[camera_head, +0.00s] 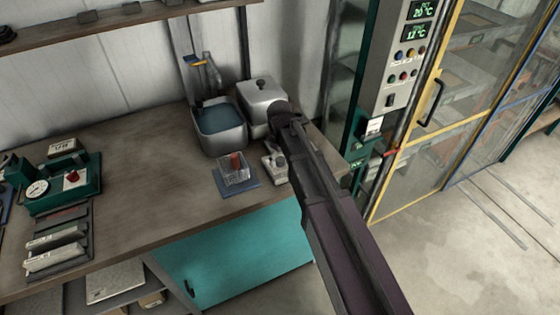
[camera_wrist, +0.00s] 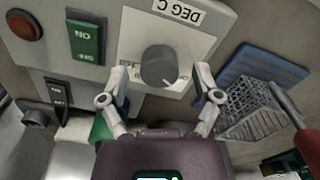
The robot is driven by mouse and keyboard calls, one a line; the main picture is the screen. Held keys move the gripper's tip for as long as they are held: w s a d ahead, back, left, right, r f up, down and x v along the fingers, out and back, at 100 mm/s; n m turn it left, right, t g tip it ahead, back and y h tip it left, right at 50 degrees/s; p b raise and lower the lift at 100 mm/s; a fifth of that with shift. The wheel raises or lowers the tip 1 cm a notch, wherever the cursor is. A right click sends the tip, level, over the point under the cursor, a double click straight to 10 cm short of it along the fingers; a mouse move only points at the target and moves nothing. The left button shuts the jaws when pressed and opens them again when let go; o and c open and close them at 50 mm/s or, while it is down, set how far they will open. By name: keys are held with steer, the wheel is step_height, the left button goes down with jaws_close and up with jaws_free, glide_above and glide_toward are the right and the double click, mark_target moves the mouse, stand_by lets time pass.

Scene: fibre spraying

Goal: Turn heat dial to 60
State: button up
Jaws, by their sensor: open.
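The heat dial (camera_wrist: 158,66) is a dark grey round knob on a pale plate, under a "DEG C" label (camera_wrist: 180,12) that appears upside down in the wrist view. My gripper (camera_wrist: 162,72) is open, with one pale finger to each side of the dial and a visible gap in the picture between each finger and the knob. I cannot read the dial's setting or tell whether the fingertips reach knob depth. In the head view my arm crosses the bench's right end, and I cannot make out the dial.
Beside the dial are a green ON/OFF switch (camera_wrist: 86,42) and a red round button (camera_wrist: 24,24). A wire basket (camera_wrist: 252,108) and blue mat (camera_wrist: 262,72) are close on the right. A water-filled basin (camera_head: 219,125) and lidded metal box (camera_head: 262,98) stand on the bench (camera_head: 150,180).

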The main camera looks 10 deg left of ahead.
stand_by(0.3)
jaws_close()
steer(key=shift+m, duration=0.4)
steer(key=m, duration=0.3)
steer(key=shift+m, duration=2)
steer(key=shift+s, duration=0.1)
jaws_free()
